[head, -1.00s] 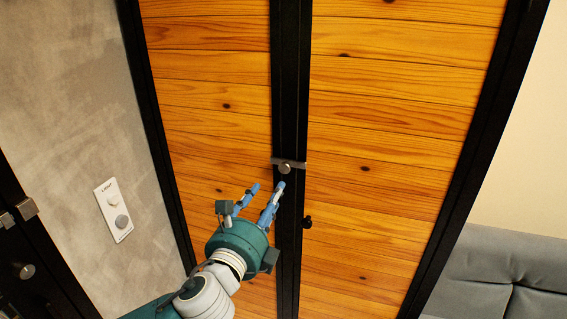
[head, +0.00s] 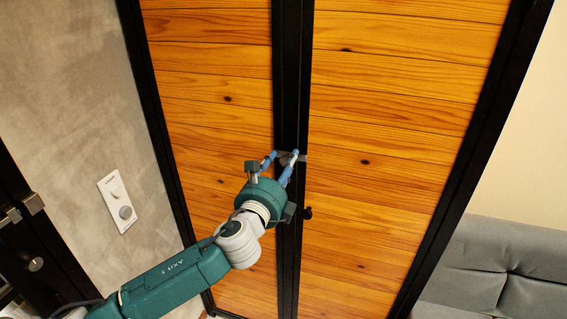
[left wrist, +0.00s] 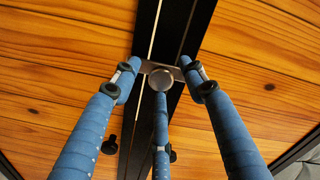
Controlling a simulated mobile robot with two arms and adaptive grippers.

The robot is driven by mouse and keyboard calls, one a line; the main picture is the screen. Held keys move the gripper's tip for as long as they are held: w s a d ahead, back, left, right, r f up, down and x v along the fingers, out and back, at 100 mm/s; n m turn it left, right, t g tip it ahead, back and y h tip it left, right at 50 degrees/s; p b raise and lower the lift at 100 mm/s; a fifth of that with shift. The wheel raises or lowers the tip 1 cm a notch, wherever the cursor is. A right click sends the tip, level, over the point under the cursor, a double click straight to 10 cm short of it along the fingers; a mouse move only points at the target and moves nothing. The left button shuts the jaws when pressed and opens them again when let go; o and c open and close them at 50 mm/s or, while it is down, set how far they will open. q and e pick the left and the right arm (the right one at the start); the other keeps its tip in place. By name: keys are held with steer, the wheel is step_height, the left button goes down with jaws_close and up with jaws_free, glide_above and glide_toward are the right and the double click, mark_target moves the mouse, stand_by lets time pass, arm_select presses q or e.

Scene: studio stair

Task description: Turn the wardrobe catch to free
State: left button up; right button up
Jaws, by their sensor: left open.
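The wardrobe (head: 385,135) has two wood-panelled doors in black frames. Its catch (left wrist: 161,78), a round metal knob on a flat metal bar, sits across the black centre frames. In the head view the catch (head: 302,157) is partly hidden by my fingers. My left gripper (head: 283,156) is at the catch with its blue fingers open. In the left wrist view the fingers of my left gripper (left wrist: 160,75) are spread around the knob, one below and one on each side. I cannot tell whether any finger touches it. My right gripper is not in view.
A small black knob (head: 307,213) sits on the right door below the catch. A white wall panel with dials (head: 117,203) is on the grey wall at left. A grey cushioned seat (head: 505,265) is at lower right.

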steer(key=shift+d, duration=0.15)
arm_select(q)
steer(key=shift+c, duration=1)
jaws_close()
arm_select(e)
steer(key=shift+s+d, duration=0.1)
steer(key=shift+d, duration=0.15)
arm_select(q)
steer(key=shift+n, duration=0.3)
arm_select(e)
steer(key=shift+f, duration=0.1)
arm_select(q)
steer(key=n, duration=0.3)
steer(key=shift+b, duration=0.35)
steer(key=n, duration=0.4)
steer(key=shift+n, duration=0.4)
steer(key=n, duration=0.4)
steer(key=shift+n, duration=0.3)
steer(key=n, duration=0.4)
steer(key=shift+f+n, duration=0.1)
steer(key=shift+n, duration=0.3)
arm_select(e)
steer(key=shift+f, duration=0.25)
